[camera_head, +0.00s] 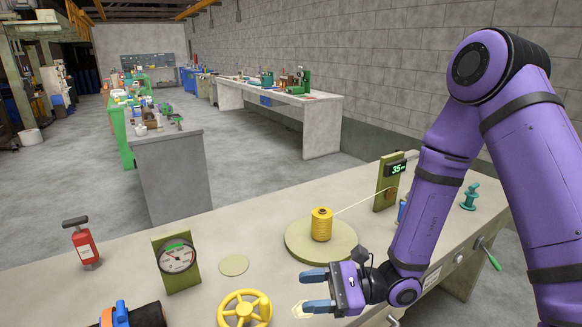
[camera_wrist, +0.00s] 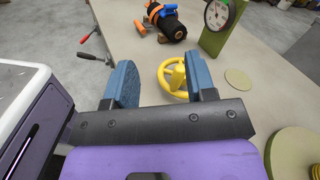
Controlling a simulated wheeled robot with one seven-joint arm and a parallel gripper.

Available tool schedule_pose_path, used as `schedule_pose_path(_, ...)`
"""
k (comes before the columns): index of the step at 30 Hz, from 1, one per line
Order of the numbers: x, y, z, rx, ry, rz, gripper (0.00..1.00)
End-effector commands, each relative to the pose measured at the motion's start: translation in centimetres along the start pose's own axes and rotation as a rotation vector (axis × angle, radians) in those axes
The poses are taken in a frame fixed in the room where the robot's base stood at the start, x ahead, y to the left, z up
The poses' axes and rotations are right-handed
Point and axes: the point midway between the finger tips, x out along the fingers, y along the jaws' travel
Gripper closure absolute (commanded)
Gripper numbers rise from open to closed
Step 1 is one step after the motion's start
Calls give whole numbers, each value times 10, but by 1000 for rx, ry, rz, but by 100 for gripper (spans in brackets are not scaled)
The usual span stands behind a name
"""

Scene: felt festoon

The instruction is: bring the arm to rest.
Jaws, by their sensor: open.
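My gripper (camera_head: 318,292) is at the end of my purple arm, low over the front part of the bench. Its two blue fingers are apart with nothing between them. In the wrist view my gripper (camera_wrist: 160,85) is open, and a yellow handwheel (camera_wrist: 178,75) shows beyond the gap, partly hidden by the right finger. In the head view the yellow handwheel (camera_head: 245,310) is to the left of my gripper, apart from it. A yellow spool (camera_head: 321,225) stands upright on a round green disc (camera_head: 297,238) behind my gripper, with a pale thread running to a green post (camera_head: 385,190).
A dial gauge (camera_head: 177,262), a small flat disc (camera_head: 234,265), a red extinguisher-like object (camera_head: 82,244) and a black roll (camera_head: 140,316) are on the bench to the left. A teal fitting (camera_head: 470,196) and a green-handled lever (camera_head: 489,256) are at the right. Bare bench top (camera_head: 225,220) lies behind the gauge.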

Motion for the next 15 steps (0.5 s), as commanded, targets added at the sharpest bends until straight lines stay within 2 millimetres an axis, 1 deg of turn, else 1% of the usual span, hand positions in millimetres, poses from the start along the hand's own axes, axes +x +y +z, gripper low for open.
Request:
schedule_pose_path(1,-4,-1,13,-47,7,44,49)
schedule_pose_path(3,-8,1,28,-102,20,108,49)
schedule_pose_path(8,-22,6,60,-225,64,251,49)
schedule_pose_path(15,-49,18,100,-412,173,453,49)
